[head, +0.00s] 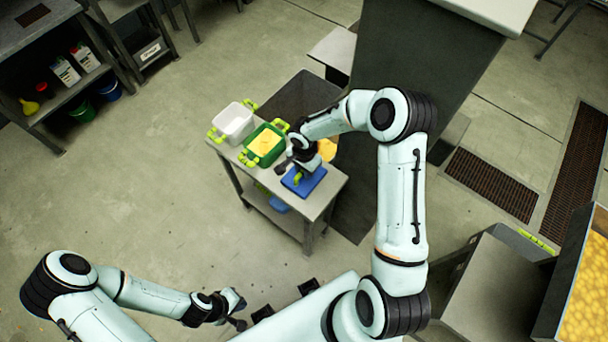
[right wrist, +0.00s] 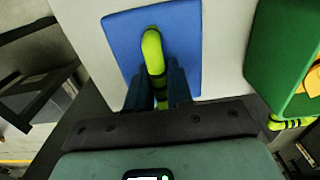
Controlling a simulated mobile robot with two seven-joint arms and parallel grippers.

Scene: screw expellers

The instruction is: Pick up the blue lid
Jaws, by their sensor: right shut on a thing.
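The blue lid (head: 306,184) lies on the near right end of a small grey table (head: 335,184). It has a yellow-green handle, which shows in the right wrist view standing up from the blue lid (right wrist: 116,38). My right gripper (head: 297,172) is over the lid. In the right wrist view my right gripper (right wrist: 160,92) has its fingers on both sides of the handle and is shut on it. My left gripper (head: 238,312) is low at the bottom left, away from the table; its finger gap is too small to tell.
A green container (head: 264,145) with yellow contents and a white container (head: 234,122) stand beside the lid on the table. Both have yellow-green handles. A blue item (head: 279,204) is on the lower shelf. A dark column (head: 400,60) rises behind. Floor to the left is clear.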

